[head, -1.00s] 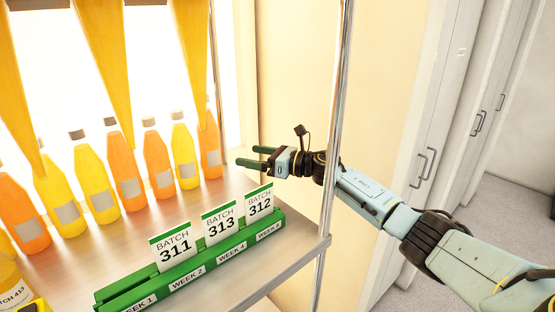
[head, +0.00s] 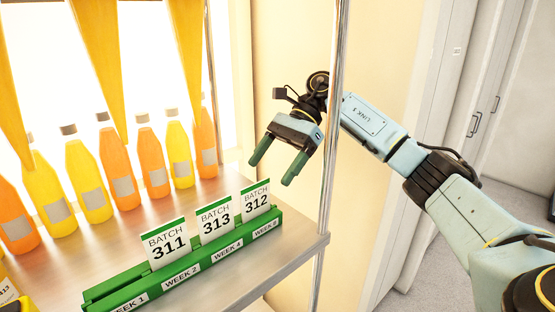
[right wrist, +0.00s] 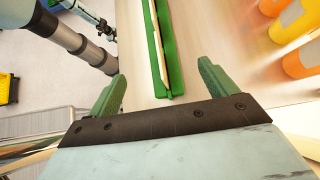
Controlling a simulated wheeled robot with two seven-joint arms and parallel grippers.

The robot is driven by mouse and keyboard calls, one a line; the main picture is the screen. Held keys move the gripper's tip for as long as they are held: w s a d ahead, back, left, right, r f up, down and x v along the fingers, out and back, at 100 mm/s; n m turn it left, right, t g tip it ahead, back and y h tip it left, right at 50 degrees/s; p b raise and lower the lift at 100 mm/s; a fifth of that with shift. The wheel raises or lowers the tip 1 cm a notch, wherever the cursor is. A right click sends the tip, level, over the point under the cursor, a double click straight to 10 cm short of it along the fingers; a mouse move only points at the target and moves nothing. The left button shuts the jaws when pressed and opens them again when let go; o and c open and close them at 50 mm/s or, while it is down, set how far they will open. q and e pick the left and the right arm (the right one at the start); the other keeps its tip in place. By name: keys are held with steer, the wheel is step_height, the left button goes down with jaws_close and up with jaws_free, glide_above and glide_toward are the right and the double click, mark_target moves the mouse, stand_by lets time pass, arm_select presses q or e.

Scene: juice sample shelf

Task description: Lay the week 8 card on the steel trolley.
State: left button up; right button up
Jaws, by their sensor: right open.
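The week 8 card, a white card reading BATCH 312 (head: 256,199) with a green top edge, stands upright in the slot above the WEEK 8 label of the green rack (head: 140,290). My right gripper (head: 273,172) is open and empty, above and just behind that card, fingers pointing down. In the right wrist view the green rack (right wrist: 168,60) runs between my right fingers (right wrist: 162,78), with the cards seen nearly edge-on. Part of what looks like my left arm shows small at the top left there; its fingers are not clear. I cannot identify the steel trolley.
Cards BATCH 313 (head: 215,217) and BATCH 311 (head: 167,243) stand in the same rack. Orange and yellow bottles (head: 115,170) line the shelf's back. A steel post (head: 331,120) stands beside my right forearm. Bare shelf (head: 195,202) lies between rack and bottles.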

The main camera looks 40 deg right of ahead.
mark_target(256, 190)
steer(key=b+x, duration=0.3)
steer(key=x, duration=0.3)
steer(key=shift+a+f, duration=0.25)
steer(key=shift+f, duration=0.05)
steer(key=shift+c, duration=0.4)
jaws_close()
